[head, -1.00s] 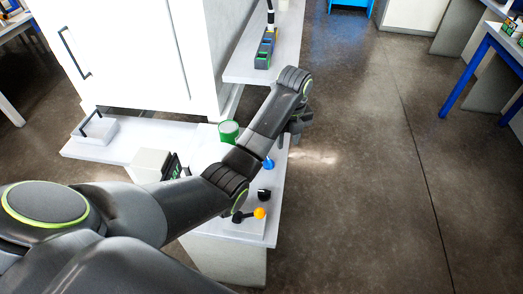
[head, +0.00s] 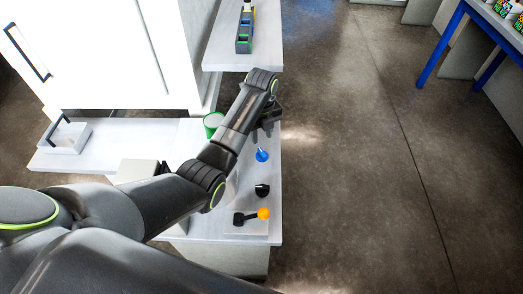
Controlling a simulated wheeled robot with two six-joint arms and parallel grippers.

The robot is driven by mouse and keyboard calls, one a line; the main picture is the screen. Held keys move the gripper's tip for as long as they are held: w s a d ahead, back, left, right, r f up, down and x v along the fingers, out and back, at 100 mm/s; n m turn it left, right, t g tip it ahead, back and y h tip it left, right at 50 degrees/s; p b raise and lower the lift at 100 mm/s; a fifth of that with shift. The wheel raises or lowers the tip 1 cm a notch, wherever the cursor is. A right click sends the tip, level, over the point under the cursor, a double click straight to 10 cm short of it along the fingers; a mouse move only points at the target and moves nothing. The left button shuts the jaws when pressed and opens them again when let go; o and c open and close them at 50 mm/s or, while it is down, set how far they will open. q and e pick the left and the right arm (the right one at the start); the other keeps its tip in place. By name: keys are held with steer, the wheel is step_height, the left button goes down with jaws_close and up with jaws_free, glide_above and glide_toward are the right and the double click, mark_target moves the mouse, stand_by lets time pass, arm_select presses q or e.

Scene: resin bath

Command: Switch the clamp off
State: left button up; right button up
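Which fitting belongs to the clamp is not clear. On the white bench, a black lever with an orange ball end (head: 263,213) lies on a light plate, its ball toward the right. A black knob (head: 262,190) sits just behind it. A blue-ended handle (head: 262,155) stands further back. My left arm reaches across the bench from the left. My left gripper (head: 264,132) points down near the bench's right edge, behind the blue handle and apart from the orange ball. Its fingers are small and dark, so their opening is unclear. My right gripper is not in view.
A green-rimmed container (head: 212,122) stands behind my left forearm. A lidded white box with a black handle (head: 66,136) is at the left. A white cabinet (head: 110,50) and a shelf with a coloured rack (head: 244,35) are behind.

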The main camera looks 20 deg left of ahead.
mark_target(262, 152)
arm_select(q)
step_height(262, 152, down, 9)
steer(key=shift+d+r, duration=0.1)
steer(key=shift+r, duration=0.05)
steer(key=shift+c, duration=0.2)
jaws_close()
